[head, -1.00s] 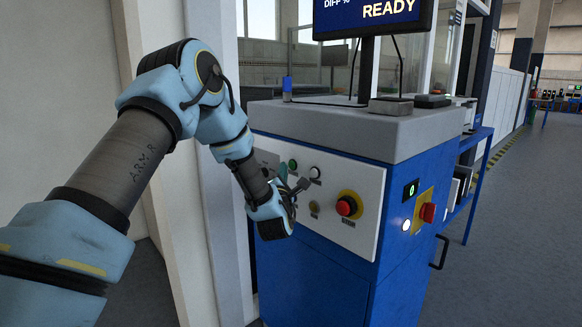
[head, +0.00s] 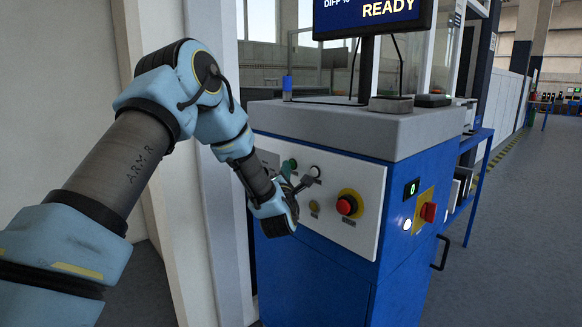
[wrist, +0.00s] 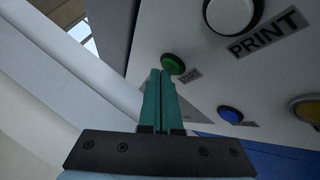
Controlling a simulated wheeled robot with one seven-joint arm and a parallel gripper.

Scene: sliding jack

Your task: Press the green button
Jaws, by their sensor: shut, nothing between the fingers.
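The green button (wrist: 173,63) sits on the white panel in the wrist view, with a label beside it that appears to read START. My gripper (wrist: 160,72) is shut and empty, and its teal fingertips lie right at the button's lower left edge in that view. I cannot tell whether they touch it. In the head view my gripper (head: 290,170) is at the panel's upper left, and the green button is mostly hidden behind it.
A white PRINT button (wrist: 232,12) and a blue button (wrist: 230,114) are close by on the panel. A red mushroom button (head: 346,205) is to the right, and another red knob (head: 428,212) is on the cabinet's side. A screen (head: 372,14) reads READY.

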